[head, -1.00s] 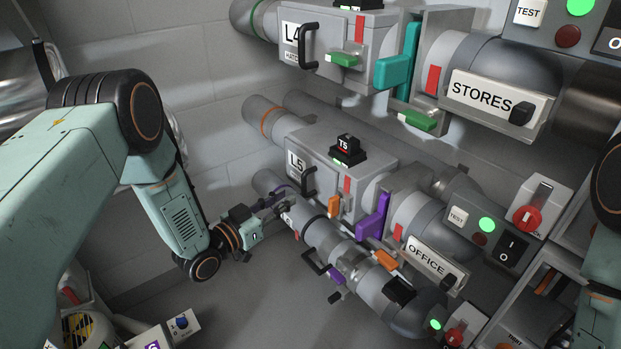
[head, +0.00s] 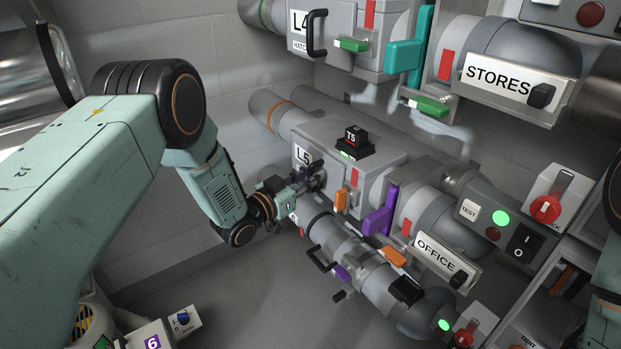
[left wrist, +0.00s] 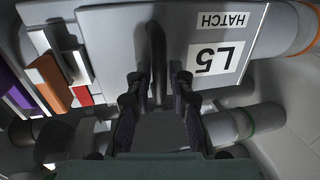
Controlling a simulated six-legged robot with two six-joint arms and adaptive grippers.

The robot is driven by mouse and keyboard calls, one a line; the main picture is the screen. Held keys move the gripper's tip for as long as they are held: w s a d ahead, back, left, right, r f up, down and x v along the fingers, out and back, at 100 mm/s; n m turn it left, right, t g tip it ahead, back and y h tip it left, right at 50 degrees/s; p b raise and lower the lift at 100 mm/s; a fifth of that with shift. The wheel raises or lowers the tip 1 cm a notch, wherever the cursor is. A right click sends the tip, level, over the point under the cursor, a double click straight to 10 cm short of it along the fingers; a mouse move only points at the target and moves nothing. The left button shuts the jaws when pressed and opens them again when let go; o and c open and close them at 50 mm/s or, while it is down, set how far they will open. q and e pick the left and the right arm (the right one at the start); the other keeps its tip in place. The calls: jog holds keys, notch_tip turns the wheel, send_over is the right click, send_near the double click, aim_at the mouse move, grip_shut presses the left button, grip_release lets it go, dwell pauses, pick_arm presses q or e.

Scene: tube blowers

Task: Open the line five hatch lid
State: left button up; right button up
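The line five hatch lid (head: 303,153) is the grey front face with the L5 label on the middle pipe's box; it looks closed. In the left wrist view the lid (left wrist: 115,45) fills the upper middle, its L5 HATCH label upside down. Its black bar handle (left wrist: 157,55) runs between my two fingers. My left gripper (left wrist: 158,90) is open around the handle, with a gap visible on both sides. In the head view my left gripper (head: 316,180) is at the lid and hides most of the handle. My right gripper is not in view.
An orange latch (head: 341,201) and a purple gate handle (head: 379,212) are right of the lid. A black T5 block (head: 354,142) sits on top of the box. Another pipe (head: 345,245) runs close below. The L4 pipe box (head: 340,30) is above.

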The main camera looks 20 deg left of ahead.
pick_arm(q)
jog(key=shift+c, duration=0.4)
grip_shut()
jog(key=shift+f, duration=0.1)
